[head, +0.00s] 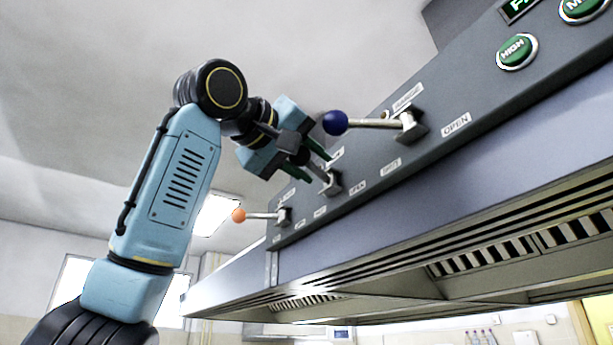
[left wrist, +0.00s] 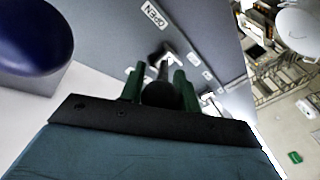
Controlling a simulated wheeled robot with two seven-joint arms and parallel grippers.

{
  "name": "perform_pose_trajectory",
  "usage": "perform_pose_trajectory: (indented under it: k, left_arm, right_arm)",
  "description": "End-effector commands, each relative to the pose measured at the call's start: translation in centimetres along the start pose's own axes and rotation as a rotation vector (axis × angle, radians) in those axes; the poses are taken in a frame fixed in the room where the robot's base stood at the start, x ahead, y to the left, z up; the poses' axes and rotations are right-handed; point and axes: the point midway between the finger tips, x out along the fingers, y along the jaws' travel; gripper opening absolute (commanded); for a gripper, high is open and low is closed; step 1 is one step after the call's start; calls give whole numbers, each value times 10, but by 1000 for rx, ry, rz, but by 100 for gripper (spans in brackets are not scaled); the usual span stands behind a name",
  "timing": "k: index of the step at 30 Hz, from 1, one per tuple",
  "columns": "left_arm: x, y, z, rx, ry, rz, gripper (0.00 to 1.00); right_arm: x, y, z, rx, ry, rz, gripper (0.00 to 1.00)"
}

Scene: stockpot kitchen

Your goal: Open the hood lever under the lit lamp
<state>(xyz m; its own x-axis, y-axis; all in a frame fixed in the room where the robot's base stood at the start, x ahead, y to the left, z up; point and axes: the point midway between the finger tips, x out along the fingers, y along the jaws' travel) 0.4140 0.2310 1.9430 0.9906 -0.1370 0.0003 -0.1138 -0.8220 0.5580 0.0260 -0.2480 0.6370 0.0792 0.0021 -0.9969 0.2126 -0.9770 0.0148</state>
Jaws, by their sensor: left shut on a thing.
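The hood's grey control panel (head: 440,95) carries three levers. The right lever has a dark blue ball (head: 335,122) and points left; its ball looms at the upper left of the left wrist view (left wrist: 32,38). The far left lever has an orange ball (head: 239,215) and also points left. My left gripper (head: 308,163) is shut on the middle lever (head: 328,182), its green fingers on either side of a dark knob (left wrist: 160,94). A small round lamp (head: 385,115) sits near the blue lever; I cannot tell whether it is lit. The middle lever's lamp is hidden. My right gripper is out of view.
An OPEN label (head: 456,125) is beside the blue lever. A green HIGH button (head: 516,51) is at the panel's upper right. The hood's lower edge and vents (head: 480,258) run below the levers. The blue lever is close to my left gripper.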

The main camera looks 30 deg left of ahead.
Motion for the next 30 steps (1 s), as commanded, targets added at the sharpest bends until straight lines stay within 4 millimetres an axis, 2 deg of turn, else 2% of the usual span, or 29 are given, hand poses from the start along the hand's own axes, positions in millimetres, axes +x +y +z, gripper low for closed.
perform_pose_trajectory:
  k: [6,30]
  left_arm:
    - [0,2,4,5,-9,2,0]
    - [1,2,5,6,-12,1,0]
  right_arm:
    - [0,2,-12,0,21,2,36]
    - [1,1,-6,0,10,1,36]
